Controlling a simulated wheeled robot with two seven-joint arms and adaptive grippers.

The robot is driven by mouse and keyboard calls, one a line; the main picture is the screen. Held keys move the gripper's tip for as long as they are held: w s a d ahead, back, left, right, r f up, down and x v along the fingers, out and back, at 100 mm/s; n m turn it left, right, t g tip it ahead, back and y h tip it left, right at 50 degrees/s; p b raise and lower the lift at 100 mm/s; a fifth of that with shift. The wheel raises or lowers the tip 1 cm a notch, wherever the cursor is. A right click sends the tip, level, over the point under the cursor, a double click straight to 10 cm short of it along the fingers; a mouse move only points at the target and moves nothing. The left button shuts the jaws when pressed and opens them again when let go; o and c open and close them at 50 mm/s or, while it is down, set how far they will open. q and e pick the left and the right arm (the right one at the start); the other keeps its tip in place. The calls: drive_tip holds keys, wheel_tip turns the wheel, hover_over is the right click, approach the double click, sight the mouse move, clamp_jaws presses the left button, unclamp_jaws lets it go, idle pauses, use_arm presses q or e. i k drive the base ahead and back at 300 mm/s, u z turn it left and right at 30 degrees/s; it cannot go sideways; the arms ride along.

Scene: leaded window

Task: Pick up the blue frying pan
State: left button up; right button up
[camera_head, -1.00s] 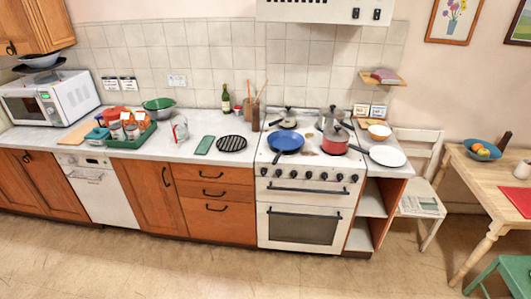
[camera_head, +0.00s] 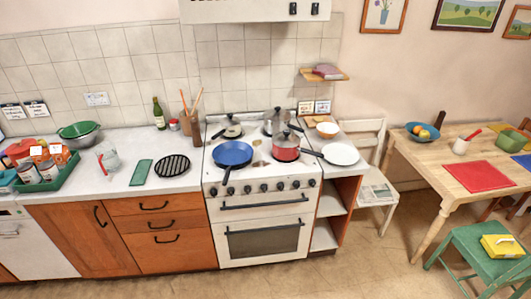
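The blue frying pan (camera_head: 233,153) sits on the front left of the white stove (camera_head: 262,200). Its dark handle points toward the front edge, over the knobs. A red pot (camera_head: 286,152) with a lid and a dark handle stands to its right on the stove. Neither of my grippers shows in the head view.
A black round grid (camera_head: 172,166) and a green board (camera_head: 141,172) lie on the counter left of the stove. A white plate (camera_head: 341,154) lies to the right. A white chair (camera_head: 375,190) and a wooden table (camera_head: 435,175) stand further right. The floor before the stove is clear.

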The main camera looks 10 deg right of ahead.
sight(235, 153)
drive_tip(key=z, duration=0.2)
drive_tip(key=i, duration=0.65)
drive_tip(key=u, duration=0.5)
drive_tip(key=i, duration=0.65)
drive_tip(key=u, duration=0.6)
